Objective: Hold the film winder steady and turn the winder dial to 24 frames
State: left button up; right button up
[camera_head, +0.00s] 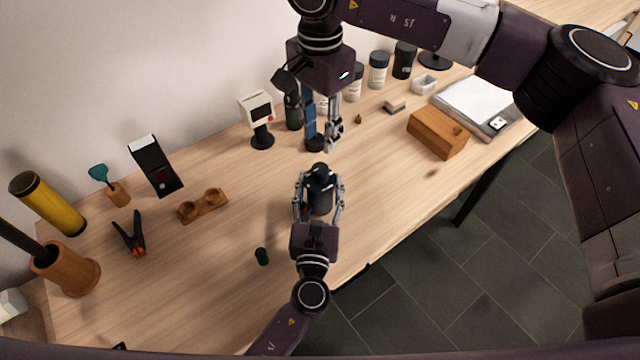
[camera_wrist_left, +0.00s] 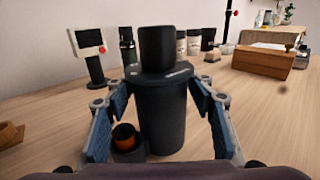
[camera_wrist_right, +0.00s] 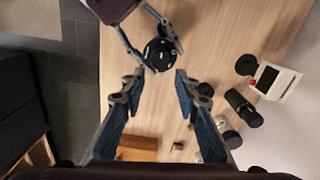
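The film winder is a black cylinder with a wider rim and a narrower black dial on top (camera_wrist_left: 157,48); its body (camera_wrist_left: 163,115) stands upright on the table. A small black part with an orange top (camera_wrist_left: 125,138) sits low at its left side. My left gripper (camera_head: 319,190) has its fingers spread on both sides of the winder, with gaps visible beside the body; contact at the tips cannot be judged. My right gripper (camera_wrist_right: 159,83) is open and empty, above the table behind the winder in the head view. The winder's top (camera_wrist_right: 160,55) shows beyond its fingertips. No dial marks are readable.
A white boxy device on a stand (camera_head: 257,120) and several bottles (camera_head: 378,70) line the back. A wooden box (camera_head: 437,134) stands right. The table's front edge is close.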

aim_at(319, 168)
pick_arm(q)
jog(key=c, duration=1)
jog(key=shift+o, duration=0.2)
pick_arm(e)
jog(key=o, duration=0.4)
jog(key=shift+a+r, duration=0.1)
jog(key=shift+r, duration=0.1)
notch_tip(319, 168, down, 11)
jog(key=shift+c, duration=0.6)
jog(key=c, duration=1.1)
